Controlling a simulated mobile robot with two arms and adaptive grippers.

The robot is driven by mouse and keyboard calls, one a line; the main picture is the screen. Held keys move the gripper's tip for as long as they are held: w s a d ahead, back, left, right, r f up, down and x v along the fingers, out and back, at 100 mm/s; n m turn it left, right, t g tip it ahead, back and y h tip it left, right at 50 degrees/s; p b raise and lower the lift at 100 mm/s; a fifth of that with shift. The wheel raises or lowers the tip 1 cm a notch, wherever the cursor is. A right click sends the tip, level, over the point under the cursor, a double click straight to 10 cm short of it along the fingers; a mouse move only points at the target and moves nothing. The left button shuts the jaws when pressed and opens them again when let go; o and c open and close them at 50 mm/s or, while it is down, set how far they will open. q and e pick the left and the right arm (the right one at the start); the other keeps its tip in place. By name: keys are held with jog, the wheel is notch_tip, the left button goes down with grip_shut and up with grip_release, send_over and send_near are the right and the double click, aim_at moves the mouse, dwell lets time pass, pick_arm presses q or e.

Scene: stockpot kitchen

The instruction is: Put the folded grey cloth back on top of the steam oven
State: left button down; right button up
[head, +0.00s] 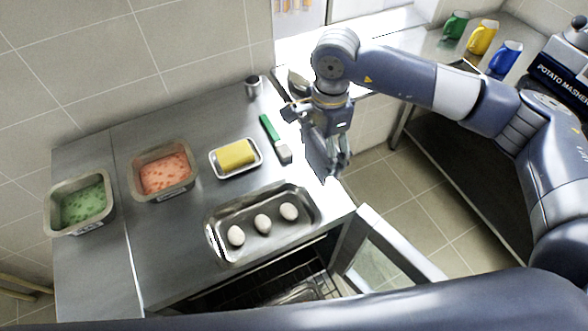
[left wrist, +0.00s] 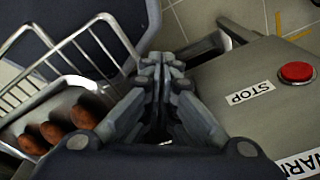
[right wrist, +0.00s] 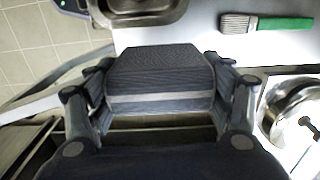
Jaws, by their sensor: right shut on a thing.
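The folded grey cloth (right wrist: 160,80) is dark and ribbed, with a pale stripe along its near edge. It lies between the two fingers of my right gripper (right wrist: 160,95), which is shut on it. In the left wrist view my left gripper (left wrist: 160,65) is empty, fingertips together.
On the steel top are a tray (head: 213,232) with white eggs, a yellow block (head: 235,155) on a dish, a green-handled brush (head: 270,130) and two food pans (head: 162,170). A red stop button (left wrist: 296,72) and a wire basket (left wrist: 60,55) flank my left gripper.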

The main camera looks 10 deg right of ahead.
notch_tip(320, 180, down, 10)
jog(key=b, duration=0.3)
jog(key=shift+r, duration=0.15)
jog(key=shift+w, duration=0.15)
jog(key=shift+f+b, duration=0.25)
jog(key=shift+b, duration=0.1)
pick_arm(q)
jog(key=f, duration=0.4)
jog(key=shift+s+d, duration=0.1)
jog(key=shift+s, duration=0.15)
pick_arm(e)
jog(key=o, duration=1.2)
pick_arm(q)
jog(key=shift+r, duration=0.1)
pick_arm(e)
jog(key=shift+r, duration=0.1)
jog(key=shift+r+p, duration=0.5)
notch_tip(320, 180, up, 11)
jog(key=p, duration=0.3)
jog(key=shift+r+p, duration=0.15)
jog(key=shift+p, duration=0.15)
pick_arm(q)
jog(key=r, duration=0.4)
jog(key=shift+w+r, duration=0.2)
jog(key=shift+w, duration=0.05)
